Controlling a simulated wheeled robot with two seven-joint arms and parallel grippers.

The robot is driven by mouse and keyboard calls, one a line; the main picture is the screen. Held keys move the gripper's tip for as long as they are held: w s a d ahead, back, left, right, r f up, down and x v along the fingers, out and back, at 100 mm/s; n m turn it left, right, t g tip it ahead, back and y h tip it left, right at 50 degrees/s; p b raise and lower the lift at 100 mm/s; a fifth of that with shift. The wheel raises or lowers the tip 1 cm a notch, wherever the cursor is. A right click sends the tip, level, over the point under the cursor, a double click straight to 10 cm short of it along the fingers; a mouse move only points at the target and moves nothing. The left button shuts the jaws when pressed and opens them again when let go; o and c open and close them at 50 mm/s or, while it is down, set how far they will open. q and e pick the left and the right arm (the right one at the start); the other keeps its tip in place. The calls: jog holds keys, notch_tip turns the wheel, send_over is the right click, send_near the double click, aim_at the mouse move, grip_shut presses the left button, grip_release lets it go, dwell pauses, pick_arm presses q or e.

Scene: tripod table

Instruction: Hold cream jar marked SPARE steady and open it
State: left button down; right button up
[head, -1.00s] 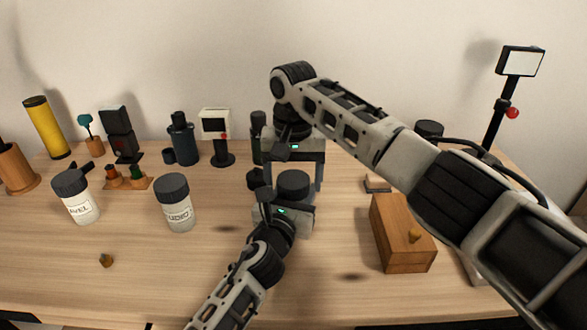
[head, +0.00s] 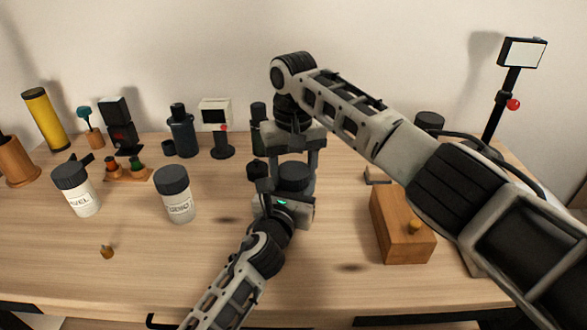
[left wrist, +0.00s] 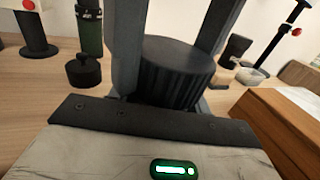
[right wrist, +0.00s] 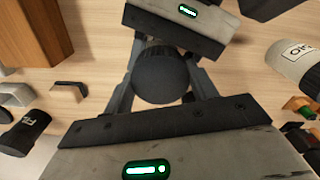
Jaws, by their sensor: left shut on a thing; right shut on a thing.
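The jar between my grippers shows mainly its black ribbed lid (head: 293,176); its body and label are hidden, so I cannot read any marking. The lid also shows in the left wrist view (left wrist: 178,70) and the right wrist view (right wrist: 160,76). My left gripper (head: 288,196) comes in low from the front and is shut on the jar. My right gripper (head: 295,172) reaches down from above, shut with its fingers on opposite sides of the lid. The lid sits level between them.
Two white jars with black lids, one at far left (head: 82,200) and one nearer (head: 178,205), stand left of my grippers. A wooden box (head: 400,238) with a knob stands at right. Several bottles and small devices line the back. The front table is mostly clear.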

jog(key=o, duration=1.1)
jog(key=shift+r, duration=0.15)
notch_tip(320, 180, up, 4)
jog(key=shift+r, duration=0.2)
jog(key=shift+c, duration=0.6)
notch_tip(320, 180, up, 3)
jog(key=m, duration=0.3)
jog(key=shift+f, duration=3.85)
jog(key=c, duration=1)
jog(key=shift+o, duration=0.2)
jog(key=n, duration=0.3)
